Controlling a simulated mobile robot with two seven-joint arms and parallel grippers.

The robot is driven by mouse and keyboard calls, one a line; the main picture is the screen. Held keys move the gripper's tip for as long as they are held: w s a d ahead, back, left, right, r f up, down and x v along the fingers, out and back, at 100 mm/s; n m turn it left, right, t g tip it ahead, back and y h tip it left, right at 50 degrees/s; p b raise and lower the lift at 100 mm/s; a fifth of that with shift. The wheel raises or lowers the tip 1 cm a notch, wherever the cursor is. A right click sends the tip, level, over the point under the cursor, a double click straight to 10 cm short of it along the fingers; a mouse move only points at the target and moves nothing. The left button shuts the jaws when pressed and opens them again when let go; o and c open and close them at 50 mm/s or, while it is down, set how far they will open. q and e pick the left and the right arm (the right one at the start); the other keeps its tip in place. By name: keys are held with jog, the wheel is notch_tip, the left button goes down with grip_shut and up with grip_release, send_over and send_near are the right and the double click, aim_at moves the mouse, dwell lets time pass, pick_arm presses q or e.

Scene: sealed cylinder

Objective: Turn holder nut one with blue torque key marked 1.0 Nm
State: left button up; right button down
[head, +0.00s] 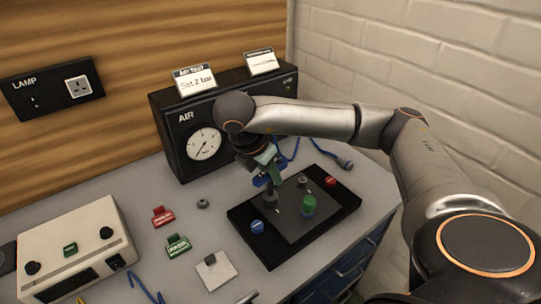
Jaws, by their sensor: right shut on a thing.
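My right gripper (267,170) reaches in from the right and points down over the black holder base (268,251). It is shut on a blue tool (261,181), which looks like the blue torque key; its marking is too small to read. The key's lower end is at a dark post or nut (271,196) at the back left of the grey plate; I cannot tell whether it is seated. A green cylinder (309,206) stands on the plate, with another dark nut-like knob (303,181) behind it. My left gripper is not in view.
A blue round cap (257,227) and a red one (330,182) sit on the base. The AIR box (187,153) with its gauge stands close behind. Red (162,216) and green (177,245) tags, a white square (215,271) and a cream instrument (75,258) are left.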

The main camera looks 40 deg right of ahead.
jog(key=shift+r+m+g+p, duration=0.15)
jog(key=shift+m+g+p, duration=0.35)
jog(key=shift+m+p, duration=0.55)
jog(key=shift+m, duration=0.25)
jog(key=shift+r, duration=2.4)
jog(key=shift+s, duration=0.1)
